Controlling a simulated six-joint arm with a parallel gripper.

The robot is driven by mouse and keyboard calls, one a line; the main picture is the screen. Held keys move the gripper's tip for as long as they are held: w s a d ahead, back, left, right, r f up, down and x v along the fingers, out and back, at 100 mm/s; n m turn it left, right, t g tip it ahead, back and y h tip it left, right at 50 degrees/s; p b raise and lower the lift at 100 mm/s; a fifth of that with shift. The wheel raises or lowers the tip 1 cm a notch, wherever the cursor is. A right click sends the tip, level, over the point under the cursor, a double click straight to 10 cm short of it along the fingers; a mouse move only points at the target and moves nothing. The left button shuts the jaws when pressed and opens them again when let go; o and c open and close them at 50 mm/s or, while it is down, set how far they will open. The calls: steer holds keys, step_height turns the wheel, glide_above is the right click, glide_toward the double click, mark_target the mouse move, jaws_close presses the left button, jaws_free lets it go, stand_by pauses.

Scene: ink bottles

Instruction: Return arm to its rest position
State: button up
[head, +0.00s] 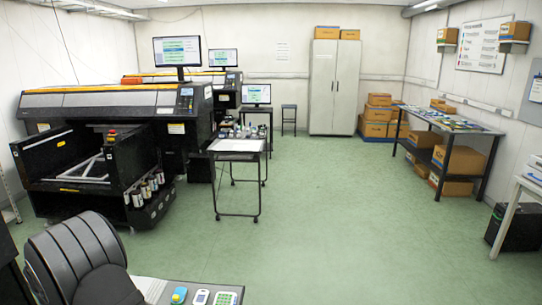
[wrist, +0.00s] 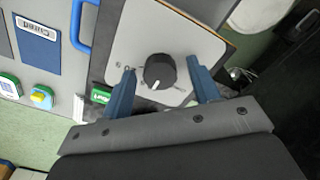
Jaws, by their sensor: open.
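My gripper (wrist: 160,67) shows in the wrist view with its two blue-grey fingers spread apart and nothing held between them. A black round knob (wrist: 160,71) on a pale panel (wrist: 150,30) appears between the fingertips. I cannot tell how far the fingers are from the panel. In the head view I cannot make out my gripper. Ink bottles (head: 145,190) stand in a row along the low front of the large printer, and several small bottles (head: 240,130) stand at the back of the wheeled cart.
In the wrist view a blue handle (wrist: 78,25), a dark blue labelled panel (wrist: 36,45) and a yellow-topped button box (wrist: 41,97) lie left. The head view shows the printer (head: 110,103), cart (head: 235,145), a right-hand workbench (head: 465,131), and open green floor (head: 330,220).

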step_height(320, 180, up, 17)
step_height(320, 180, down, 17)
steer(key=shift+f, duration=0.2)
steer(key=shift+r+n, duration=0.2)
steer(key=shift+n, duration=0.7)
steer(key=n, duration=1)
steer(key=shift+r, duration=1.35)
